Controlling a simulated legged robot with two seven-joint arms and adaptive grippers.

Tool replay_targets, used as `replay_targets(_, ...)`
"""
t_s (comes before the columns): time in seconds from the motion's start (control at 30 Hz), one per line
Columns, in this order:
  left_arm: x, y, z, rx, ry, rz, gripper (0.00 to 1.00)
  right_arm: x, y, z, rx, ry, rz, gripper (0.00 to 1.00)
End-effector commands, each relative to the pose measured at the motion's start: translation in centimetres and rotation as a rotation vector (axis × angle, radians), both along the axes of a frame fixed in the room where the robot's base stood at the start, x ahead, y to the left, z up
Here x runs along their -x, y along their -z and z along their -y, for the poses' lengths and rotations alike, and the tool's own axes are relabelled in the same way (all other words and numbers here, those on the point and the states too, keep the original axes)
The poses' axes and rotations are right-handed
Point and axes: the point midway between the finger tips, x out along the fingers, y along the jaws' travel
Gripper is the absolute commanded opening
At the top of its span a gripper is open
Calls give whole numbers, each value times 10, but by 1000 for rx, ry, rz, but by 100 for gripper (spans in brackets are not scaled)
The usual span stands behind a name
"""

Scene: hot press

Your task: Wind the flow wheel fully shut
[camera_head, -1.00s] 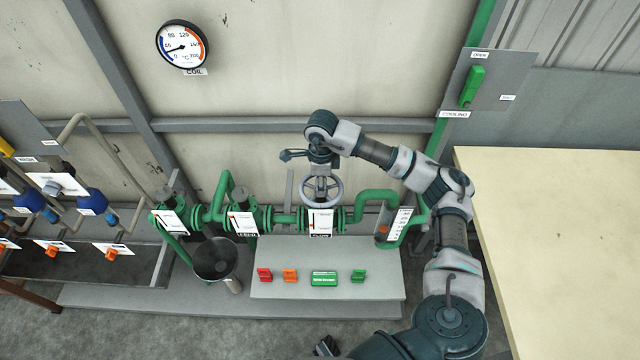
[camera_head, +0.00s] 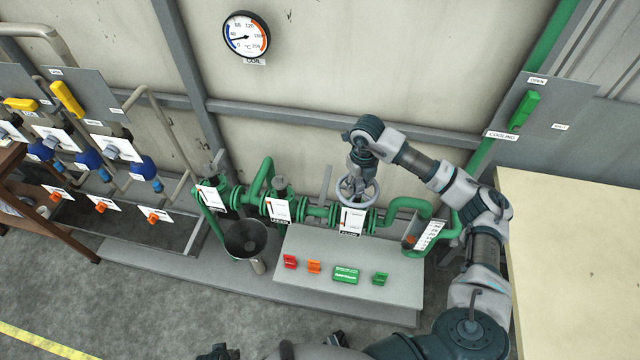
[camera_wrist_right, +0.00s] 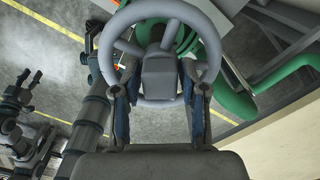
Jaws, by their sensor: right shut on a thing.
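The flow wheel (camera_head: 350,204) is a grey spoked handwheel above the white plate marked FLOW (camera_head: 352,221) on the green pipe line. In the right wrist view, its rim (camera_wrist_right: 207,42) fills the upper middle. My right gripper (camera_head: 358,181) is over the wheel from above. Its two fingers (camera_wrist_right: 157,82) lie either side of the wheel's square hub, inside the rim, and it is shut on the wheel. The exact finger contact is partly hidden.
A grey panel (camera_head: 300,282) with red, orange and green blocks stands in front of the pipe, beside a dark bucket (camera_head: 246,238). Several valves are at left. A cooling lever (camera_head: 523,108) is upper right, above a pale table (camera_head: 575,250). A coil gauge (camera_head: 246,34) hangs on the wall.

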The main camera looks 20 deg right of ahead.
Motion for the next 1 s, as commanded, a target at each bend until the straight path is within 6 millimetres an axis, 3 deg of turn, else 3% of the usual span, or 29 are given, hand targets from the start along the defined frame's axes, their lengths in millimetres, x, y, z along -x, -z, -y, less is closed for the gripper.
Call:
replay_targets(0.8, -4, -81, 0, 0, 0, 11, 40, -1, -3, 0, -1, 1567, 1, 12)
replay_targets(1.0, -4, -84, 0, 0, 0, 11, 40, -1, -1, 1, -2, 1703, 4, 12)
